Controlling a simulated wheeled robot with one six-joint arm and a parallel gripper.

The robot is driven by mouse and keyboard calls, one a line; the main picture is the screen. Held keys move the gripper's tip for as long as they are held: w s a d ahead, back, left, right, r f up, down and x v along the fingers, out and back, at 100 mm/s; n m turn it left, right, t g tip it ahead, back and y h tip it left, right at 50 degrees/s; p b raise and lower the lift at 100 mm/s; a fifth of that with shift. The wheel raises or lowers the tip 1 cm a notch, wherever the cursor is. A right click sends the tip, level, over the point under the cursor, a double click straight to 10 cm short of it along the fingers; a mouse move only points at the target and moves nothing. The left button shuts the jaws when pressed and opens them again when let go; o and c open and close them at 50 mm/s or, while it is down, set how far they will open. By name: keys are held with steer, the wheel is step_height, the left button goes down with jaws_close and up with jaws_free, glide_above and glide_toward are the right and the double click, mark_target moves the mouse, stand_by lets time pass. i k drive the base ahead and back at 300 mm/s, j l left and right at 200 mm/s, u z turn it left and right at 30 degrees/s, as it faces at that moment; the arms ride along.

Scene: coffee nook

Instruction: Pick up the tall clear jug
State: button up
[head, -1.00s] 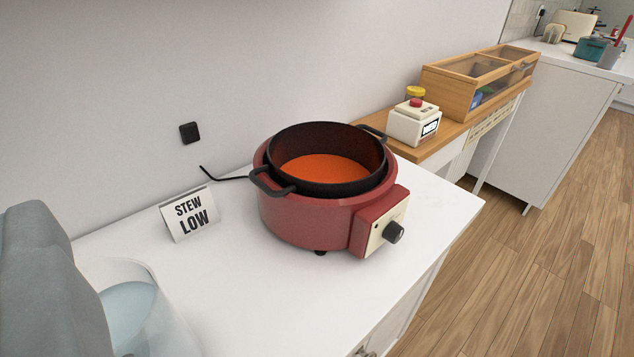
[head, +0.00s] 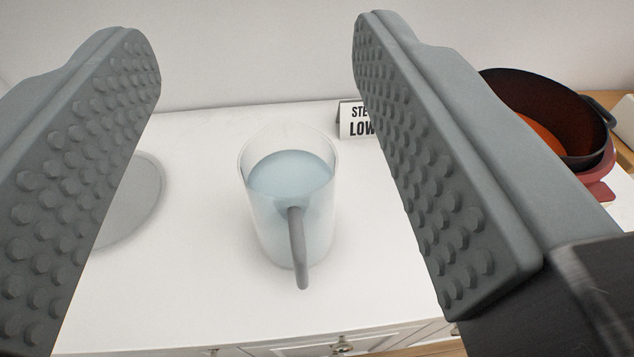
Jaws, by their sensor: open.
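The tall clear jug (head: 262,215) stands upright on the white counter in the middle of the head view. It holds pale blue liquid, and its grey handle faces toward me. My gripper (head: 262,180) is open, with one grey studded finger at the left and the other at the right of the picture. The jug shows in the gap between the fingers, and neither finger appears to touch it. How far the fingertips are from the jug is hard to tell.
A red cooker with a black pot (head: 540,95) of orange stew stands at the right, partly behind my right finger. A "STEW LOW" sign (head: 352,122) stands behind the jug. A grey round disc (head: 140,205) lies at the left.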

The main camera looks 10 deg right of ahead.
mark_target(288, 170)
steer(key=k+l, duration=0.2)
steer(key=l, duration=0.15)
steer(key=k+l, duration=0.2)
steer(key=l, duration=0.15)
steer(key=k+l, duration=0.2)
steer(key=l+u, duration=0.05)
steer(key=l, duration=0.1)
